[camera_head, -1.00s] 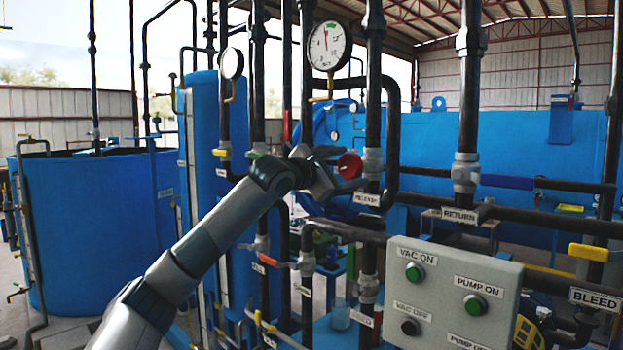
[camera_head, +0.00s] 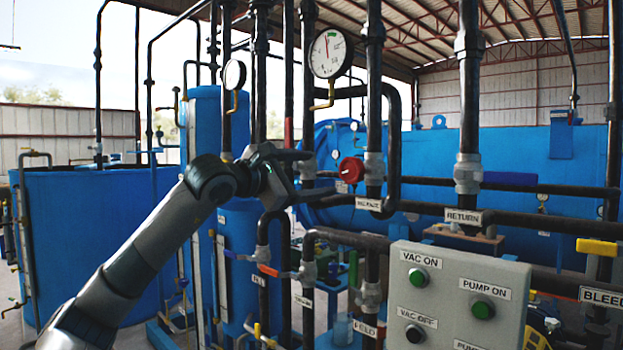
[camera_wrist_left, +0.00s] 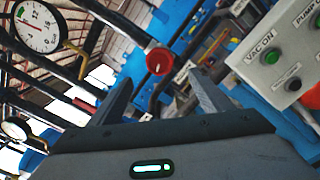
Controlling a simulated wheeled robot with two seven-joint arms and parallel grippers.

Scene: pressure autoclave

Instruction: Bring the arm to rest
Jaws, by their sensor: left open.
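My left gripper (camera_head: 322,175) is open and empty in front of the pipes, left of the red round valve knob (camera_head: 351,170). In the left wrist view, the two fingers of the gripper (camera_wrist_left: 158,88) stand wide apart. The red knob (camera_wrist_left: 159,61) shows beyond them, with nothing between the fingers. My left arm comes in from the lower left, bent at the wrist. My right gripper is in no view.
Black vertical pipes (camera_head: 469,90) and a pressure gauge (camera_head: 328,53) stand close around the gripper. A grey control box (camera_head: 455,290) with buttons is at the lower right. A blue open tank (camera_head: 95,230) is at the left, and a long blue vessel (camera_head: 450,155) lies behind.

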